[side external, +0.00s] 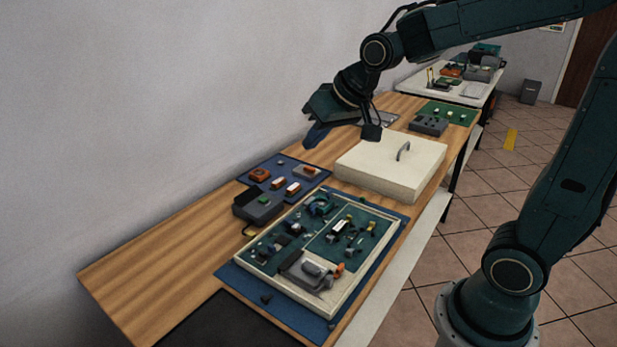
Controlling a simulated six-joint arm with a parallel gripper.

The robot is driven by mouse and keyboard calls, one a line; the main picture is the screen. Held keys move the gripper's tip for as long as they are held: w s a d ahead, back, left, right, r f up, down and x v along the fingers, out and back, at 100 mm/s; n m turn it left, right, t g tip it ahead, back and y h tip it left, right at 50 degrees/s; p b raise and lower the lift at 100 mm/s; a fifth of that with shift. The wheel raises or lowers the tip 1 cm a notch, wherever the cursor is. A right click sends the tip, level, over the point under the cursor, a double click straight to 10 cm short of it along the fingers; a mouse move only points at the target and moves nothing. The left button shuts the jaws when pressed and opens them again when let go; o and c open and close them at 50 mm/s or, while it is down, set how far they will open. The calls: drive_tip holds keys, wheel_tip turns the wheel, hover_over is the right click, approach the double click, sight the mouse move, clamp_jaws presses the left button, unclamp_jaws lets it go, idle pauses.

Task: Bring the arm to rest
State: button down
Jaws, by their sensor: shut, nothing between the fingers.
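My gripper (316,136) is shut and empty. It hangs in the air above the wooden table, near the wall and to the left of a cream box with a handle (392,168). It points down and touches nothing that I can see. My arm reaches in from the right side of the picture, with its links above the table's far half.
A cream-rimmed tray (246,272) with several parts lies on a blue mat (232,277). A smaller blue mat (262,167) holds orange and grey parts. A dark grey block (429,125) and a green board (462,115) stand farther back. The table's left end (140,275) is bare.

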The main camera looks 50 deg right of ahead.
drive_tip(key=s+a+n+g, duration=0.1)
drive_tip(key=s+n, duration=0.1)
drive_tip(key=s, duration=1.7)
drive_tip(key=shift+s+a+n, duration=0.3)
drive_tip(key=shift+s+a, duration=0.05)
drive_tip(key=shift+r, duration=0.1)
